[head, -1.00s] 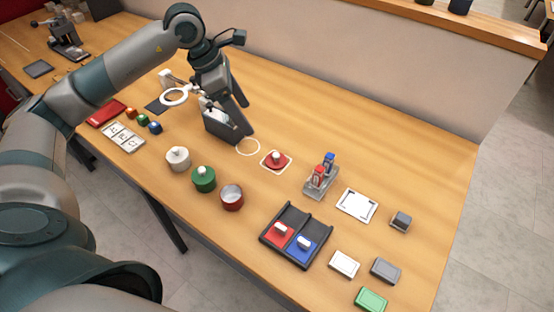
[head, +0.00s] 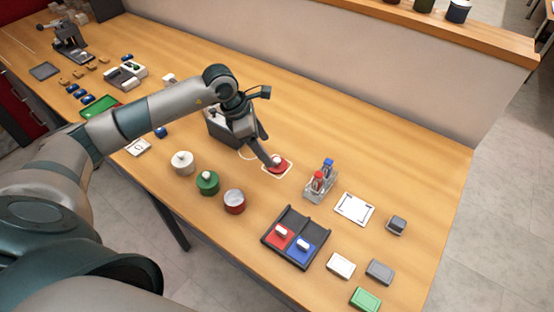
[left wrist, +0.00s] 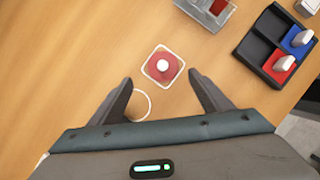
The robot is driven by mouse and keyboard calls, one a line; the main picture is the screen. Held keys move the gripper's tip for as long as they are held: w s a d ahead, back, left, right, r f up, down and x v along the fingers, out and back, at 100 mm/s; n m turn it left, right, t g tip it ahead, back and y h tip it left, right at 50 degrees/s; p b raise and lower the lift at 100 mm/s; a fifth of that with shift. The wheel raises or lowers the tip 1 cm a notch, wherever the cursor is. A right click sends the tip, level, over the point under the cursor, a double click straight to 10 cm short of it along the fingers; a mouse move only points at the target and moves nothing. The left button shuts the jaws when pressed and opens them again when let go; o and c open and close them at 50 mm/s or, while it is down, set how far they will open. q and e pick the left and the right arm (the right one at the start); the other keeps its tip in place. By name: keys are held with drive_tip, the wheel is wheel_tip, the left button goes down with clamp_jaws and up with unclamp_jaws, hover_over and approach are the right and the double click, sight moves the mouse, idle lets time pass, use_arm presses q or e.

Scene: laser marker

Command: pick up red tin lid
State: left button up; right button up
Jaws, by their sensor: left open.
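The red tin lid (head: 280,168), a red disc with a white knob, lies inside a white square outline on the table. It also shows in the left wrist view (left wrist: 157,75), just beyond the fingertips and between their lines. My left gripper (head: 267,149) is open and empty close to the lid; in the head view one finger partly overlaps the lid. The left wrist view shows both fingers (left wrist: 161,80) spread apart. The red tin (head: 234,203) stands without a lid at the front. My right gripper is not in view.
A green tin (head: 207,184) and a white tin (head: 183,164) stand left of the red tin. A black tray (head: 270,250) holds red and blue blocks. A dark grey box stands behind my left gripper.

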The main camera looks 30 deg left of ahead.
sight(274, 160)
use_arm(q)
drive_tip(key=shift+d+f, duration=0.15)
drive_tip(key=shift+f, duration=0.25)
drive_tip(key=shift+w+d+f+p, duration=0.1)
drive_tip(key=shift+d+f+p, duration=0.45)
drive_tip(key=shift+p, duration=0.4)
drive_tip(key=p+x, duration=0.1)
drive_tip(key=x, duration=0.2)
drive_tip(key=shift+p, duration=0.3)
drive_tip(key=shift+f, duration=0.45)
drive_tip(key=c, duration=1.1)
